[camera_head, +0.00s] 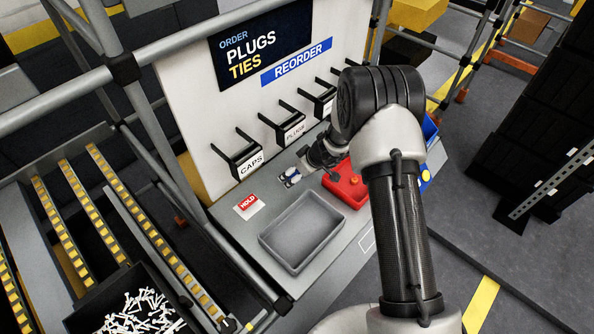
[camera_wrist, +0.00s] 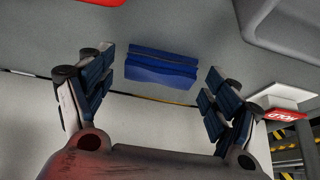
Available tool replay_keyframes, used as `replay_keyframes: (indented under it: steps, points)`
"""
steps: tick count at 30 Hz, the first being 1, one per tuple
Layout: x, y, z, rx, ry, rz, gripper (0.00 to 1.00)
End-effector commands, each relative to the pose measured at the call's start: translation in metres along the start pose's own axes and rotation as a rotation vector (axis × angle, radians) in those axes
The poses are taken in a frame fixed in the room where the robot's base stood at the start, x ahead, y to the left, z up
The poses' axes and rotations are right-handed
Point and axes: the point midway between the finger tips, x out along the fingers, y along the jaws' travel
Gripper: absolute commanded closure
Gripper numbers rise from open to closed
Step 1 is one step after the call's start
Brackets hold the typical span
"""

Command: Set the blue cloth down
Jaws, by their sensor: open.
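The blue cloth (camera_wrist: 160,66) shows in the wrist view as a folded, layered bundle on the grey bench top, near the foot of the pale back panel. My gripper (camera_head: 305,162) is open over the bench, between the back panel and the red bin. In the wrist view its two fingers stand wide apart on either side of the cloth, with visible gaps, and it holds nothing. In the head view a small blue and white patch shows at my gripper; I cannot tell whether it is cloth or finger.
A grey empty tray (camera_head: 267,240) lies at the front of the bench (camera_head: 236,228). A red bin (camera_head: 352,190) is right of my gripper. A HOLD sign (camera_head: 248,203) stands left of it. Labelled holders (camera_head: 250,163) jut from the back panel. A bin of white parts (camera_head: 140,312) is lower left.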

Motion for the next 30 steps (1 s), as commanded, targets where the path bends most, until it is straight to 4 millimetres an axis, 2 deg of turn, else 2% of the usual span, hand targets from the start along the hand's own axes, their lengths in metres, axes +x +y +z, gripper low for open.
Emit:
replay_keyframes:
  steps: [15,20,27,29,30]
  points:
    - [-0.102,0.001,-0.002,-0.001,0.001,0.002,0.18]
    - [-0.118,0.001,-0.001,0.0,0.001,0.001,0.18]
    - [-0.126,-0.001,-0.003,0.001,0.003,-0.001,0.18]
    - [-0.136,-0.003,-0.009,0.008,0.012,-0.001,0.18]
    - [-0.147,-0.005,-0.015,0.016,0.019,-0.003,0.18]
